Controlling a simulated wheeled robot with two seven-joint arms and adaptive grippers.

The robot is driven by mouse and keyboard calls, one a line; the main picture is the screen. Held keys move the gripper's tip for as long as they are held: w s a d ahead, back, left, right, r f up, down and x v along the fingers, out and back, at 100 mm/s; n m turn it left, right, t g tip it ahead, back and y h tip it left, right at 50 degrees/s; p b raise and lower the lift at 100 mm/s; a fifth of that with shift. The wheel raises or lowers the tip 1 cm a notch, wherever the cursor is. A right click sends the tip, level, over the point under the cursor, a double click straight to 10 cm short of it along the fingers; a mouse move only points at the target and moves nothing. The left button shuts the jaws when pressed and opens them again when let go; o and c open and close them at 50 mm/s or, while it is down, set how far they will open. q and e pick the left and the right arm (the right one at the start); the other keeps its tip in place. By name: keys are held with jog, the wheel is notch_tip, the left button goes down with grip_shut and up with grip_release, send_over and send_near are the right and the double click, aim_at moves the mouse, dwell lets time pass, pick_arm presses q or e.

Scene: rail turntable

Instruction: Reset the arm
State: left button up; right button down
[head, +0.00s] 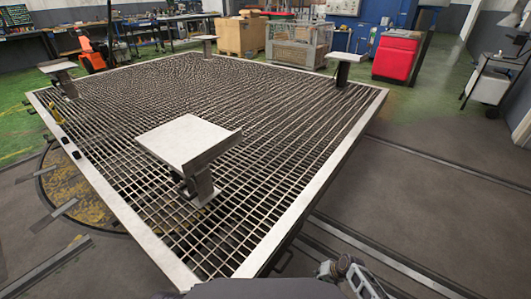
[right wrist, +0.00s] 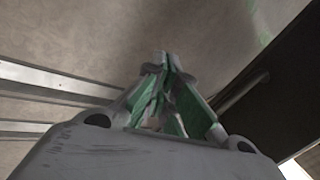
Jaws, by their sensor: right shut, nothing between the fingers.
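My right gripper (right wrist: 163,62) is shut and empty in the right wrist view, its green-sided fingers together, above bare grey floor. In the head view part of my right arm shows at the bottom edge, right of centre, low beside the near corner of the grated platform. The gripper's fingertips are not clear there. My left gripper is not in either view.
A large platform with a metal grating (head: 262,240) fills the middle. A stand with a tilted plate (head: 185,142) rises from it. Rails (head: 365,245) run along the floor at right. A red cabinet (head: 397,55) and a wire crate (head: 297,45) stand behind.

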jog(key=w+a+r+n+t+h, duration=0.1)
jog(key=w+a+r+n, duration=0.15)
jog(key=r, duration=0.55)
jog(key=w+a+r+n+t, duration=0.1)
jog(key=w+r+n, duration=0.15)
jog(key=r, duration=0.55)
jog(key=w+a+r+n+t+h, duration=0.1)
jog(key=w+a+r, duration=0.15)
jog(key=r, duration=0.55)
jog(key=s+r+t, duration=0.2)
jog(key=s+r, duration=0.4)
jog(key=r, duration=0.4)
pick_arm(q)
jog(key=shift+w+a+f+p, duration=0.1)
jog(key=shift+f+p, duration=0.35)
jog(key=shift+p, duration=0.7)
pick_arm(e)
jog(key=s+f+g, duration=0.1)
jog(key=s+f, duration=0.2)
jog(key=s, duration=0.3)
jog(key=s+a+f+g, duration=0.1)
jog(key=s+f, duration=0.2)
jog(key=s, duration=0.3)
jog(key=s+f+g, duration=0.1)
jog(key=s+f, duration=0.2)
jog(key=s, duration=0.3)
jog(key=shift+s+a, duration=0.2)
